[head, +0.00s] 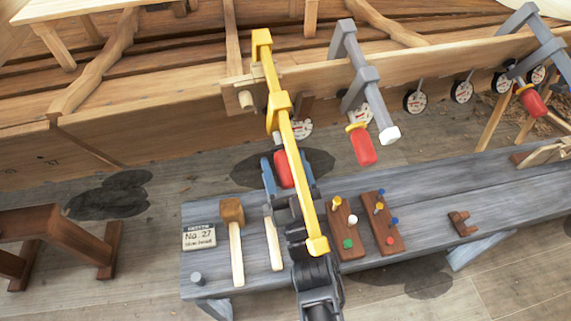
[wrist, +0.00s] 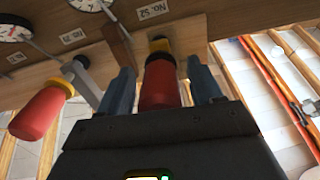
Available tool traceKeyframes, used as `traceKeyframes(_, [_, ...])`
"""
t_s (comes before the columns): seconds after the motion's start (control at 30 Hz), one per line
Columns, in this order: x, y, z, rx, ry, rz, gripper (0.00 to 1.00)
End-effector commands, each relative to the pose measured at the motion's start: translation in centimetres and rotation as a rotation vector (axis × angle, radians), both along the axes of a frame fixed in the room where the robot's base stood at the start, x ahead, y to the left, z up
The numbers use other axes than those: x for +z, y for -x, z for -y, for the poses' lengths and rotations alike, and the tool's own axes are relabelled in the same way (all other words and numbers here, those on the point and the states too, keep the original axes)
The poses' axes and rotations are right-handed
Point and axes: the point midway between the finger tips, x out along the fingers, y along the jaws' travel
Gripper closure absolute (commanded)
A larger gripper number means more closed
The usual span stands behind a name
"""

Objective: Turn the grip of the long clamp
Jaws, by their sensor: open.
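The long clamp (head: 293,165) is yellow and hooks over the hull's plank edge, its long bar slanting down toward me. Its red grip (head: 284,172) hangs behind the bar, partly hidden by it. In the wrist view the red grip (wrist: 160,86) stands in the middle, with a yellow collar at its far end. My gripper (head: 287,164) is open, with one blue finger on each side of the grip. In the wrist view my gripper (wrist: 161,88) shows a narrow gap to the grip on both sides. Its palm hides the grip's near end.
A grey clamp (head: 362,85) with its own red grip (head: 363,146) hangs to the right; another hangs farther right. Dial gauges (head: 415,101) line the plank. Below, a grey bench (head: 430,190) bears a mallet (head: 233,215), another hand tool and peg blocks (head: 382,222).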

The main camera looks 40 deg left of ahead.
Motion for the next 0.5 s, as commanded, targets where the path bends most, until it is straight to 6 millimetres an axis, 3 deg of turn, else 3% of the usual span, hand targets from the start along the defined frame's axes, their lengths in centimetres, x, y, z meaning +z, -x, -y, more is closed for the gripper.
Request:
traceKeyframes(0.23, [0.00, -0.05, -0.03, -0.001, 0.001, -0.001, 0.35])
traceKeyframes(0.5, [0.00, -0.05, -0.02, -0.001, 0.000, 0.000, 0.61])
